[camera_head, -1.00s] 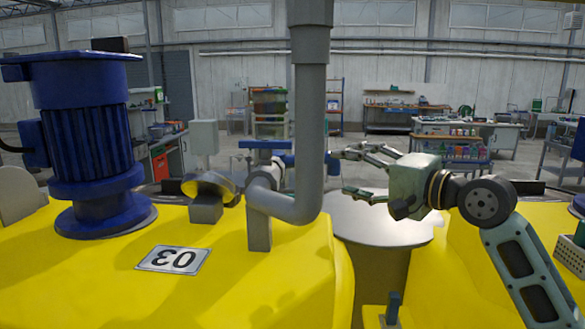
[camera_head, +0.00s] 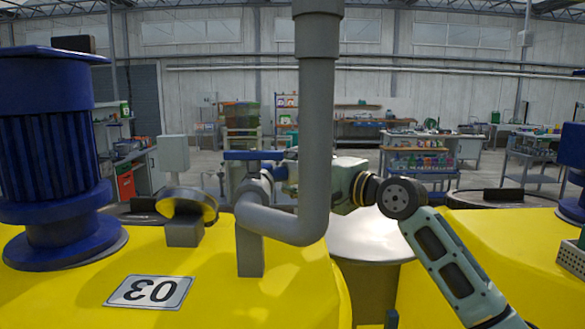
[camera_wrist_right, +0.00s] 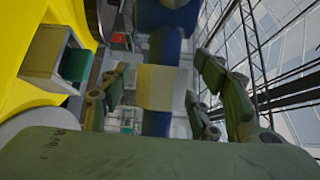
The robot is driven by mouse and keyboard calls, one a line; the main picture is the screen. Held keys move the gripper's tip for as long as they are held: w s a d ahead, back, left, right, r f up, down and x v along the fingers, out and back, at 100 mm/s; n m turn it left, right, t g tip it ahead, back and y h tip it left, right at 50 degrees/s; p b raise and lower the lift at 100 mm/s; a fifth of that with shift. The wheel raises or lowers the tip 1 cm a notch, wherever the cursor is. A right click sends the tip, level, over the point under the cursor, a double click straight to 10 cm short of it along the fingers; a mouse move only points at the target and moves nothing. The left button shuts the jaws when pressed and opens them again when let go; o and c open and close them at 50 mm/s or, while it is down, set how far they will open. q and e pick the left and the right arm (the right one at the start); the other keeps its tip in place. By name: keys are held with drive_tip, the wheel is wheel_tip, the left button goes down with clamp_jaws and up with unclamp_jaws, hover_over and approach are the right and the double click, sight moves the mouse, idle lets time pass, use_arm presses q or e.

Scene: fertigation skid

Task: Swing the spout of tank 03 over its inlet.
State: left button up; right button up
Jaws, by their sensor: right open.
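The yellow tank bears a plate marked 03 (camera_head: 149,291), upside down in the head view. A grey pipe (camera_head: 316,130) comes down, bends left and meets a fitting with a blue handle (camera_head: 254,155). A tilted round cap (camera_head: 187,204) sits on a grey block, perhaps the inlet.
A blue motor (camera_head: 52,150) stands on the tank at left. The vertical pipe stands in front of my gripper. A grey round surface (camera_head: 370,236) lies between the yellow tanks. A crate (camera_head: 572,258) is at the right edge. Benches and shelves stand far back.

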drive_tip(key=shift+s+d, duration=0.1)
drive_tip(key=shift+c, duration=0.2)
clamp_jaws()
idle(0.4)
